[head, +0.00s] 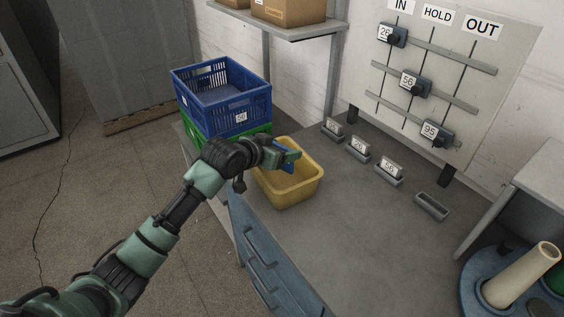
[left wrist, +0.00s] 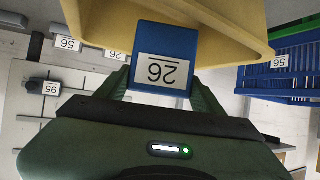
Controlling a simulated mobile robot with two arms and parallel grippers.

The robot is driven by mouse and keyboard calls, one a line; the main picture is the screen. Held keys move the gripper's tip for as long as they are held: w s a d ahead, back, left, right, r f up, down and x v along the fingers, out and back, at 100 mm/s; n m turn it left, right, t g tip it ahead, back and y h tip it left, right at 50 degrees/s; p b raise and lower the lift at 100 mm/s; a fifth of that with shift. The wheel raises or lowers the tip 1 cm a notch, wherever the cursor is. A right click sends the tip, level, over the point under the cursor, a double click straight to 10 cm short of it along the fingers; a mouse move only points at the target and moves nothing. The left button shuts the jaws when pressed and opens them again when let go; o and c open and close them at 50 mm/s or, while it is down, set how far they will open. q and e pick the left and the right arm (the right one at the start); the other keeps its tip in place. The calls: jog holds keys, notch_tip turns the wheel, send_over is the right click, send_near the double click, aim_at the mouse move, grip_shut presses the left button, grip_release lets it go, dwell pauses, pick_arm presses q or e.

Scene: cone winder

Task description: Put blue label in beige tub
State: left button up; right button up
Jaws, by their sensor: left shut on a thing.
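The beige tub (head: 292,193) stands on the grey bench, close to the crates; in the left wrist view its yellowish wall (left wrist: 235,30) fills the top. My left gripper (head: 290,158) is over the tub and shut on the blue label (left wrist: 165,58). The blue label carries a white plate reading 26, upside down in the left wrist view, and it also shows in the head view (head: 288,166) above the tub opening. I cannot tell whether the label touches the tub. My right gripper is not in view.
A blue crate (head: 213,113) marked 56 sits on a green crate (head: 262,129) behind the tub. Several small grey holders line the bench; the nearest (head: 432,206) is empty. A board (head: 480,70) with IN, HOLD and OUT stands behind.

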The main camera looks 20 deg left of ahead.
aim_at(282, 169)
pick_arm(q)
notch_tip(282, 169, down, 5)
jog(key=shift+r, duration=0.1)
jog(key=shift+f, duration=0.2)
jog(key=shift+f, duration=0.2)
jog(key=o, duration=1.3)
jog(key=shift+o, duration=0.2)
jog(key=shift+r, duration=0.1)
jog(key=shift+s+r, duration=0.1)
jog(key=shift+r, duration=0.05)
jog(key=v, duration=1.2)
jog(key=shift+b, duration=0.35)
